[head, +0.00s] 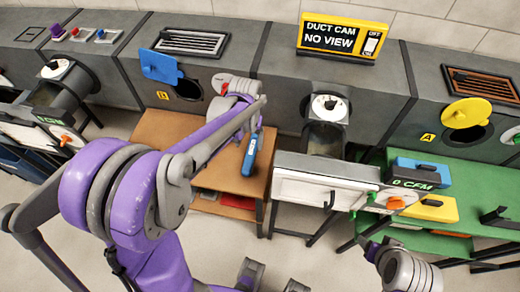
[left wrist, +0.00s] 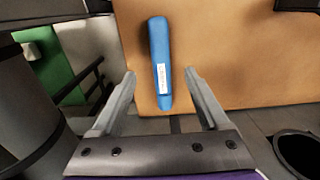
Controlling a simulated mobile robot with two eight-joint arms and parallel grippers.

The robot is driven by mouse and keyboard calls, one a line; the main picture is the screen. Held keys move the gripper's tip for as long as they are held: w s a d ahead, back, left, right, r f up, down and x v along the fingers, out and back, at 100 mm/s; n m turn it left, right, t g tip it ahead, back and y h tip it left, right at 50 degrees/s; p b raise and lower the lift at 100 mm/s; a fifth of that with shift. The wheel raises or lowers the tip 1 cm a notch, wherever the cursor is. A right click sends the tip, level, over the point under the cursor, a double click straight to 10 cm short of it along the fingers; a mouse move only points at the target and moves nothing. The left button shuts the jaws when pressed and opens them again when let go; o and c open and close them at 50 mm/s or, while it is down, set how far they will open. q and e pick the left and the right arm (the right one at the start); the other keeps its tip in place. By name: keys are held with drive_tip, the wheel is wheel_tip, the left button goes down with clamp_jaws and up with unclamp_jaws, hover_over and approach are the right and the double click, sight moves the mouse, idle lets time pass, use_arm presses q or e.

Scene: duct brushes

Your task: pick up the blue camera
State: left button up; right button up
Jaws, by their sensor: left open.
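The blue camera (head: 251,152) is a slim blue stick with a white label. In the left wrist view the blue camera (left wrist: 159,55) points lengthwise between the fingers of my left gripper (left wrist: 160,73), which is open and empty. In the head view my left gripper (head: 257,108) is at the camera's far end, partly hidden by my arm. My right gripper (head: 376,246) is low at the right, away from the camera; its jaw opening is unclear.
The wooden table (head: 163,127) is otherwise mostly bare. Grey ducts run behind it, with a round opening under a blue cover (head: 160,66). A white-fronted unit (head: 310,187) stands to the right. The green table (head: 470,170) carries a blue box and a yellow box.

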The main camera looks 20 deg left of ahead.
sight(249, 158)
use_arm(q)
drive_tip(key=f, duration=0.4)
drive_tip(key=shift+s, duration=0.2)
drive_tip(key=f, duration=0.5)
drive_tip(key=shift+w+f+b, duration=0.2)
drive_tip(key=shift+f+b, duration=0.1)
clamp_jaws()
idle(0.9)
